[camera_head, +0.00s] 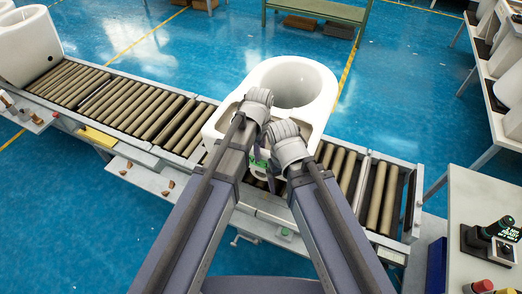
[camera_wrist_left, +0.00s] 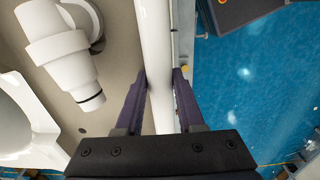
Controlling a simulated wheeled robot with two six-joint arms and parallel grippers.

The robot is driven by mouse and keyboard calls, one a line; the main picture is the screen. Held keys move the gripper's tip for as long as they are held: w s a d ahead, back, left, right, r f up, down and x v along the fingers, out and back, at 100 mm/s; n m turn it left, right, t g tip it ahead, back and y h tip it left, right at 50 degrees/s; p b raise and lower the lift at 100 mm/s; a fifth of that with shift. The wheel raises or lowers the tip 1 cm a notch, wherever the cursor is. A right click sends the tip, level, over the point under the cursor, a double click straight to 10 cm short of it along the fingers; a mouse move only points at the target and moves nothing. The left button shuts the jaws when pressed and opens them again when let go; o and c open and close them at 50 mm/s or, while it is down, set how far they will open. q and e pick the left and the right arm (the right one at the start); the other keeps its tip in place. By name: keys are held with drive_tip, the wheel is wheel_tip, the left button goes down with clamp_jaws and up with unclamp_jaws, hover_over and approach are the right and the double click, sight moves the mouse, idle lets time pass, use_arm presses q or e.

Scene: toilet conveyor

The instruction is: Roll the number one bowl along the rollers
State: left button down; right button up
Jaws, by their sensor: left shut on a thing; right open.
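A white toilet bowl (camera_head: 327,95) sits on the roller conveyor (camera_head: 107,99) in the middle of the head view; no number shows on it. My left gripper (camera_head: 255,105) is at the bowl's near side. In the left wrist view my left gripper (camera_wrist_left: 160,88) has one finger on each side of a white wall of the bowl (camera_wrist_left: 155,35) and is shut on it. My right gripper (camera_head: 284,150) is open, just lower and to the right, close to the bowl's near side. Its fingertips are mostly hidden.
A second white bowl (camera_head: 28,48) stands at the conveyor's left end. Bare rollers lie between the bowls and at the right end (camera_head: 380,195). A grey control stand (camera_head: 465,200) with buttons is at right. A green bench (camera_head: 320,10) is behind.

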use_arm(q)
drive_tip(key=shift+d, duration=0.25)
drive_tip(key=c, duration=0.5)
unclamp_jaws()
drive_tip(key=shift+s+r, duration=0.1)
wheel_tip(320, 180, up, 8)
drive_tip(key=p, duration=0.7)
drive_tip(key=shift+p, duration=0.4)
drive_tip(key=shift+f, duration=0.2)
